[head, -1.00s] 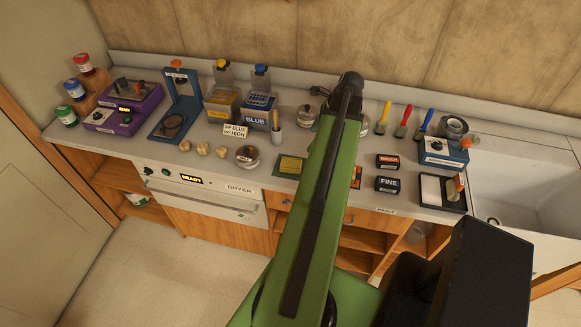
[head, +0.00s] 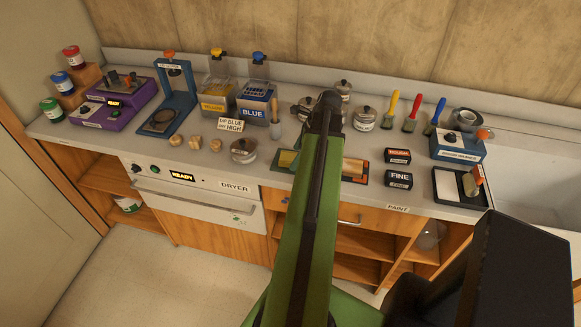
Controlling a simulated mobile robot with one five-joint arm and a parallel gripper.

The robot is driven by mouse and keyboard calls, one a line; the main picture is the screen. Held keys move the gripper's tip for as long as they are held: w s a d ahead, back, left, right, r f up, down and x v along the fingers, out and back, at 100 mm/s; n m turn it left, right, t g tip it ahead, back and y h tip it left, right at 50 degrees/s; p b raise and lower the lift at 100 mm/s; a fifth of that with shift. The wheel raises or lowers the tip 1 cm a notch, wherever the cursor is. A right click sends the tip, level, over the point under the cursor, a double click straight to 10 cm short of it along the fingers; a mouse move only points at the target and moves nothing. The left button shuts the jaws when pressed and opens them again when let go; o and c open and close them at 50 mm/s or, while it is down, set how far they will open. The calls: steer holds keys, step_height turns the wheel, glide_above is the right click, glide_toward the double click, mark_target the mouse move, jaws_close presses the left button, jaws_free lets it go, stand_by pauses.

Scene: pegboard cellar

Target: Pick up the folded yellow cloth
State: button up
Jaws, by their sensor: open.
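I cannot make out a folded yellow cloth for certain. My arm rises across the middle of the picture and ends in a dark joint above the counter. The jaws of my gripper do not show; the arm hides the space beyond that joint.
A sink (head: 535,180) is at right. Floor at front left is clear.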

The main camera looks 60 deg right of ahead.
steer(key=shift+w+a+f, duration=0.1)
steer(key=shift+w+f, duration=0.05)
steer(key=shift+f, duration=0.45)
steer(key=shift+r, duration=0.2)
steer(key=c, duration=1.4)
steer(key=shift+r+p, duration=0.7)
steer(key=shift+p, duration=0.1)
steer(key=r+p, duration=0.4)
steer(key=shift+s+d, duration=0.2)
steer(key=s+d+r+p, duration=0.2)
steer(key=s, duration=0.1)
steer(key=s+d+r+p, duration=0.1)
steer(key=s+d, duration=0.1)
steer(key=s, duration=0.1)
steer(key=s+d+r+p, duration=0.1)
steer(key=s+r+p, duration=0.1)
steer(key=s, duration=0.1)
steer(key=shift+s+d+r+p, duration=0.3)
steer(key=shift+d, duration=0.1)
